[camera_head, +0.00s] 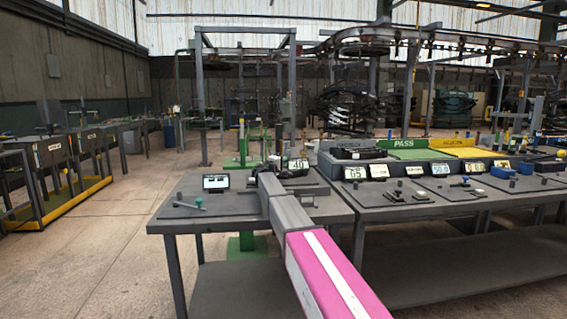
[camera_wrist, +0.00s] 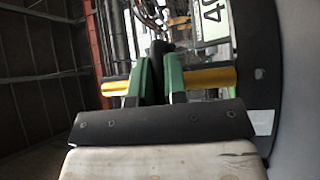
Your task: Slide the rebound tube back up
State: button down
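In the wrist view my gripper (camera_wrist: 160,85) shows as two green fingers above a dark bolted plate. The fingers are close together. A dark upright piece (camera_wrist: 159,60) shows at the gap between them; I cannot tell if they grip it or if it stands behind. Yellow cylindrical ends (camera_wrist: 210,77) show on either side of the fingers. A white label reading 40 (camera_wrist: 213,18) is tilted at the top. In the head view my arm reaches over the grey bench (camera_head: 230,205) and hides the gripper. A small 40 display (camera_head: 298,164) stands just beyond it. I cannot identify the rebound tube for certain.
A longer bench to the right bears several displays, flat fixtures and green PASS tray (camera_head: 415,154). The floor at left (camera_head: 110,230) is open.

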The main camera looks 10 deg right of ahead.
notch_tip(320, 180, up, 11)
dwell(0.4)
jog(key=c, duration=1.3)
grip_release()
jog(key=shift+r, duration=0.15)
jog(key=shift+o, duration=0.7)
jog(key=v, duration=1.1)
jog(key=shift+w, duration=0.1)
